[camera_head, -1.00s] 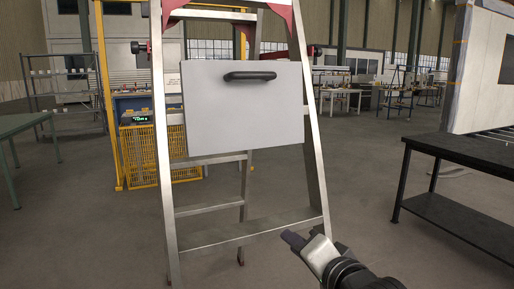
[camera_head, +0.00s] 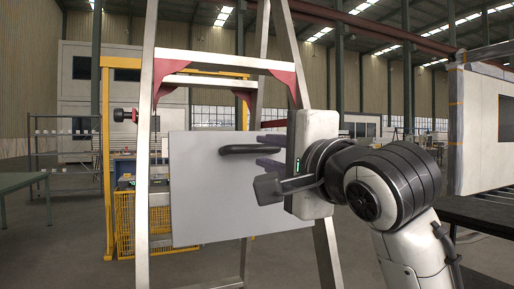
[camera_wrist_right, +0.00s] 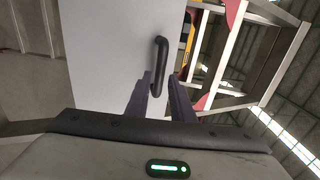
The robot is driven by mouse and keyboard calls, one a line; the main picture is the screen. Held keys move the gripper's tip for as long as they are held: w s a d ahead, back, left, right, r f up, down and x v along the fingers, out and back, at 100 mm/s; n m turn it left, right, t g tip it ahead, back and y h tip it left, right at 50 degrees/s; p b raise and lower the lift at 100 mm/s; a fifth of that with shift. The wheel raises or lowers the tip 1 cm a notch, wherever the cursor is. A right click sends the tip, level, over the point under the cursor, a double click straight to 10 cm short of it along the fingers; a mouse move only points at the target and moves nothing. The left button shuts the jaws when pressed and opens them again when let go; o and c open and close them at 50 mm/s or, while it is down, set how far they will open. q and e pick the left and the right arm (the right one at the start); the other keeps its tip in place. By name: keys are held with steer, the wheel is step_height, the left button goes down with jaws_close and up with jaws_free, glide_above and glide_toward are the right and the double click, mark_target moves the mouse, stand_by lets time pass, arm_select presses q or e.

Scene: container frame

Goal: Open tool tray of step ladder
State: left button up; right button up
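The step ladder (camera_head: 148,140) stands upright in front of me, with a closed flat grey tool tray panel (camera_head: 210,200) between its front rails. A black bar handle (camera_head: 245,150) sits near the top of the panel. My right gripper (camera_head: 266,152) is at the panel's right side, its purple fingers apart above and below the handle's right end. In the right wrist view, the handle (camera_wrist_right: 160,60) lies ahead of and between the open fingertips (camera_wrist_right: 160,80); contact cannot be told. My right wrist hides the panel's right edge. My left gripper is not in view.
The ladder's right rail (camera_head: 328,255) runs down behind my right wrist. A black table (camera_head: 480,212) stands at the right and a green table (camera_head: 22,181) at the left. A yellow frame (camera_head: 108,150) stands behind the ladder.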

mark_target(259, 149)
steer(key=x, duration=0.5)
steer(key=shift+w+a+p, duration=0.1)
steer(key=shift+w+p, duration=0.1)
steer(key=shift+p, duration=0.1)
jaws_close()
